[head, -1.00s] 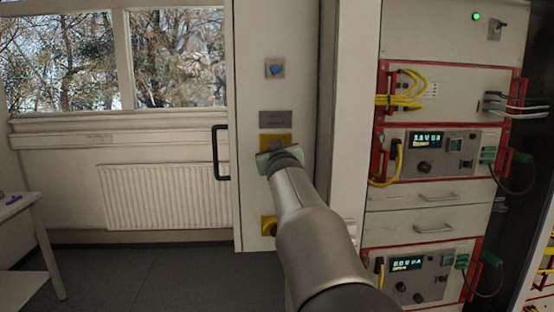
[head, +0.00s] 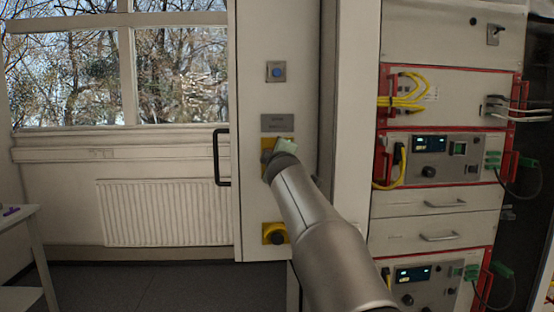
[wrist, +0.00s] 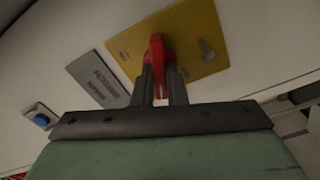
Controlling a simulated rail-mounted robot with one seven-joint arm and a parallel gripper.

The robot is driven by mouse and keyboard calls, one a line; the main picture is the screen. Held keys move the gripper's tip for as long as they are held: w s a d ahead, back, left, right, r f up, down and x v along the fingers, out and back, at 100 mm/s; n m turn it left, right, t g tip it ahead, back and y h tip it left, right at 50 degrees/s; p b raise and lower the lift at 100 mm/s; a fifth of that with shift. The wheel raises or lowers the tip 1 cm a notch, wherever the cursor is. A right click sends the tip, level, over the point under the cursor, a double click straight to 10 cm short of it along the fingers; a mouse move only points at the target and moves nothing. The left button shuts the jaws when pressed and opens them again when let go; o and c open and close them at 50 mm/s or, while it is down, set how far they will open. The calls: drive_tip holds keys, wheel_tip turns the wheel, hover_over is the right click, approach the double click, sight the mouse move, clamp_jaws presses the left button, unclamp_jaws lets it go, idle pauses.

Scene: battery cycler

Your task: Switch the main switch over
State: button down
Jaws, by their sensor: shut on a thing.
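The main switch has a red handle (wrist: 157,55) on a yellow plate (wrist: 200,30), seen in the wrist view. My gripper (wrist: 161,88) is shut on the red handle, with one dark finger on each side of it. The plate looks tilted against the gripper in that view. In the head view, my gripper (head: 269,156) covers most of the yellow plate (head: 267,143), and the handle is hidden. A grey label plate (head: 277,123) sits just above it; its text is too small to read.
A blue button (head: 276,71) is above on the same cabinet (head: 298,60), and a yellow-plated black knob (head: 274,234) below. A black door handle (head: 221,157) stands out on the left. An equipment rack (head: 450,52) with yellow cables (head: 405,100) is on the right.

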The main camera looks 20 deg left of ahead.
drive_tip(key=shift+f+n, duration=0.1)
drive_tip(key=shift+n, duration=2)
drive_tip(key=c, duration=1.5)
unclamp_jaws()
drive_tip(key=shift+o, duration=0.2)
drive_tip(key=shift+s, duration=0.1)
drive_tip(key=b+v, duration=1.1)
drive_tip(key=v, duration=0.6)
drive_tip(key=shift+s, duration=0.1)
